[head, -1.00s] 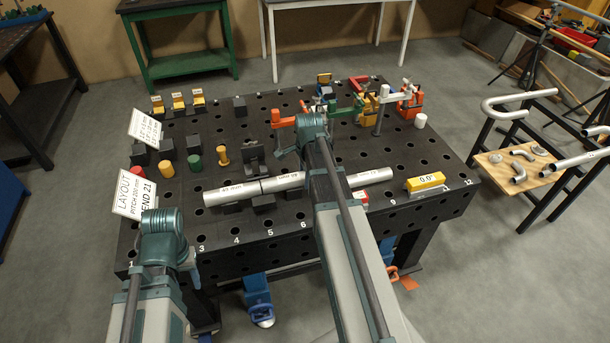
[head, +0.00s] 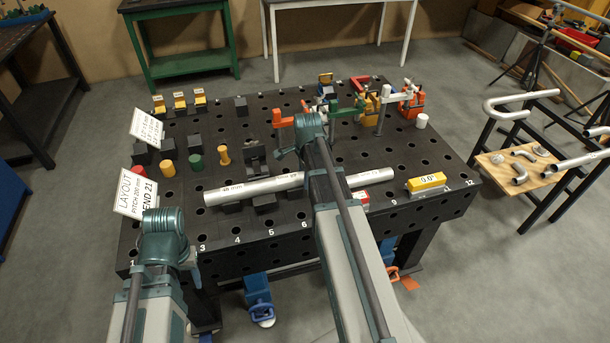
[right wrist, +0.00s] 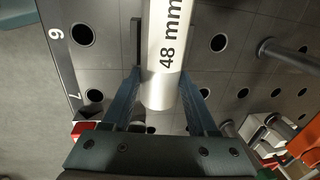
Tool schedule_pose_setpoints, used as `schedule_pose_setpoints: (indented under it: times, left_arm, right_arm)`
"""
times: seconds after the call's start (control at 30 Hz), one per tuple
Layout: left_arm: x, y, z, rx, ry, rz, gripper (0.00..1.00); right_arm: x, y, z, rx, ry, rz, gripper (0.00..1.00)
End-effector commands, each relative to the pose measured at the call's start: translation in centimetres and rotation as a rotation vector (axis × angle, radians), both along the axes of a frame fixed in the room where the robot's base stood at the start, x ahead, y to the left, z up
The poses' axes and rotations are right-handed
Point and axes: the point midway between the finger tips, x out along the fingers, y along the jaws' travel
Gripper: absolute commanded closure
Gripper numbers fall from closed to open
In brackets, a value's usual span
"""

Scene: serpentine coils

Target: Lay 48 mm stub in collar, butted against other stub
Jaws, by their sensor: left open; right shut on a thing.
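The held 48 mm stub (right wrist: 165,65) is a silver tube in the right wrist view. My right gripper (right wrist: 165,105) is shut on it near its end. In the head view the held stub (head: 290,181) runs leftward from behind my right arm, in line with the other stub (head: 222,196), which is also silver and labelled. I see no clear gap between them. The dark collar (head: 263,201) is under the line of tube, with a dark upright part (head: 255,153) behind it. My right arm hides the right gripper in the head view.
A silver tube length (head: 370,178) shows right of my right arm; its link to the rest is hidden. A yellow level block (head: 427,182) stands near the right edge. Colored clamps (head: 365,105) crowd the back right. Coloured cylinders (head: 195,161) and dark blocks stand left.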

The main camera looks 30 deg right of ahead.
Motion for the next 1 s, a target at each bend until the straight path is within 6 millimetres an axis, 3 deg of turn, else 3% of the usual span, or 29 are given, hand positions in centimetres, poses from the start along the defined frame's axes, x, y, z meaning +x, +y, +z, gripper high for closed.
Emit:
schedule_pose_setpoints:
  times: [0.33, 0.37, 0.53, 1.0]
  left_arm:
    - [0.00, 0.00, 0.01, 0.000, 0.000, 0.000, 0.50]
    - [0.00, 0.00, 0.01, 0.000, 0.000, 0.000, 0.50]
    - [0.00, 0.00, 0.00, 0.000, 0.000, 0.000, 0.50]
    - [0.01, 0.00, 0.60, 0.000, 0.000, 0.000, 0.50]
  right_arm:
    - [0.04, 0.16, 0.01, 0.001, 0.000, 0.000, 1.00]
    - [0.04, 0.16, 0.01, 0.001, 0.000, 0.000, 0.36]
    - [0.03, 0.14, 0.00, 0.001, 0.000, 0.000, 0.06]
    - [-0.07, 0.12, 0.60, 0.000, 0.000, 0.000, 0.06]
